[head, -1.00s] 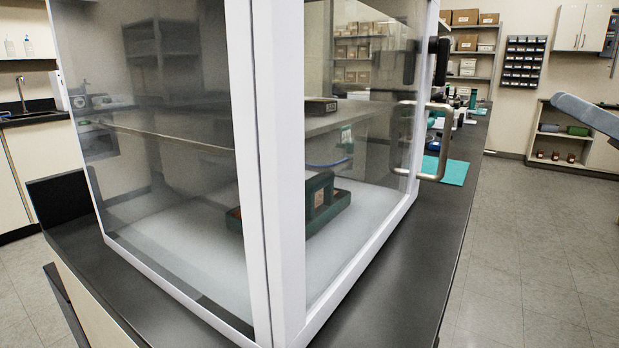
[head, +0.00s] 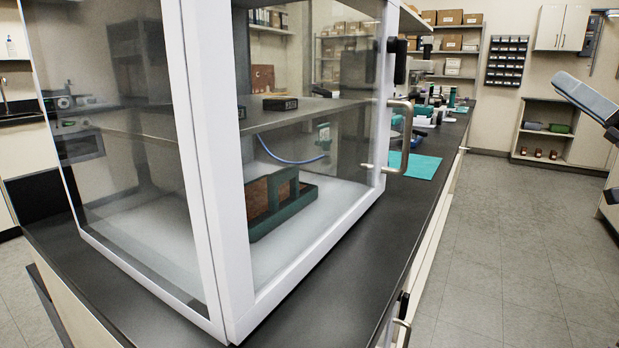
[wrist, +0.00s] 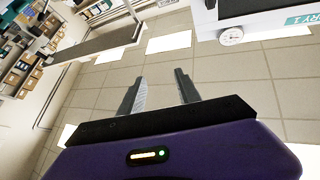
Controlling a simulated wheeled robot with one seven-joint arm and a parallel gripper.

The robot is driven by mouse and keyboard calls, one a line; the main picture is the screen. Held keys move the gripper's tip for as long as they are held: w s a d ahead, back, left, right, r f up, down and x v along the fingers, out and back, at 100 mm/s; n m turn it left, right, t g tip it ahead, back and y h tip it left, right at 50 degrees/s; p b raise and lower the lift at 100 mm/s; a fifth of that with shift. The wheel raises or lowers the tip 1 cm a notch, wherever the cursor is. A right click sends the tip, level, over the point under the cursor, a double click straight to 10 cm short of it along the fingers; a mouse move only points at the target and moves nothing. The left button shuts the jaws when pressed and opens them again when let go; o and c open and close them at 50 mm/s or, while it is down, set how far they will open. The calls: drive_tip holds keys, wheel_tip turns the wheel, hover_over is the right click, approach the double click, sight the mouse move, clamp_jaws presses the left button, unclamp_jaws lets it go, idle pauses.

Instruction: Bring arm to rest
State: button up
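My gripper (wrist: 160,82) shows in the wrist view. Its two fingers stand apart with nothing between them, only a tiled surface behind. Part of my arm (head: 590,98) shows at the right edge of the head view, raised beside the bench and over the open floor. The gripper itself does not show in the head view.
A glass-walled enclosure (head: 213,170) with a metal handle (head: 402,137) stands on the dark bench (head: 330,300). A green stand (head: 285,213) is inside it. A teal mat (head: 414,166) lies farther back. The floor right of the bench is clear.

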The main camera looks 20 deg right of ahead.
wheel_tip(320, 180, down, 21)
drive_tip(key=w+m+g+h, duration=0.2)
drive_tip(key=m+g+h, duration=0.1)
drive_tip(key=m+h, duration=0.9)
drive_tip(key=s+a+f+n+g+h, duration=0.15)
drive_tip(key=s+a+f, duration=0.25)
drive_tip(key=a+f, duration=0.4)
drive_tip(key=s+a+f+n+h, duration=0.1)
drive_tip(key=s+a+f+n, duration=0.1)
drive_tip(key=s+a+f, duration=0.45)
drive_tip(key=s+a+f+n+g+y, duration=0.2)
drive_tip(key=s+a+f+n+y, duration=0.2)
drive_tip(key=s+a+f, duration=0.5)
drive_tip(key=s+a+f+n+g+y, duration=0.2)
drive_tip(key=s+a+f+n+y, duration=0.25)
drive_tip(key=s+a, duration=0.8)
wheel_tip(320, 180, up, 25)
drive_tip(key=a+p, duration=0.1)
drive_tip(key=p, duration=2.4)
drive_tip(key=shift+r, duration=0.1)
